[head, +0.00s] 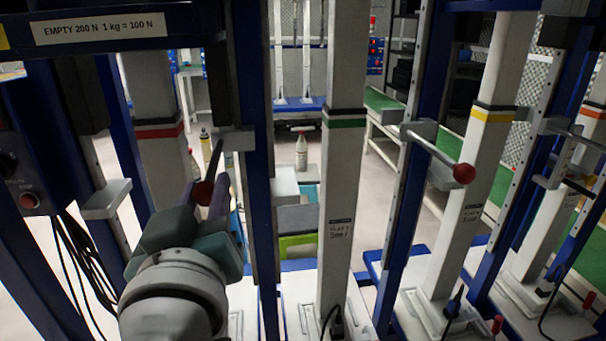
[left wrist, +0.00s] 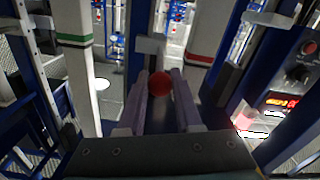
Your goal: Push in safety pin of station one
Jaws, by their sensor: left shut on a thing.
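The safety pin of the nearest frame has a red ball knob (head: 203,193) on a thin dark rod. The rod runs up to a grey block (head: 237,140) on a blue upright, and a length of it shows outside the block. My left gripper (head: 207,187) is shut on the knob, one finger on each side. In the left wrist view the red knob (left wrist: 160,83) sits between the two finger tips (left wrist: 161,80), with the grey block (left wrist: 150,45) just beyond. How deep the rod sits in the block is hidden. My right gripper is out of view.
Another red-knobbed pin (head: 464,173) sticks out of a bracket to the right. White posts with red, green (head: 344,118) and yellow bands stand close together. A control box with a red button (head: 29,201) and hanging black cables are at the left.

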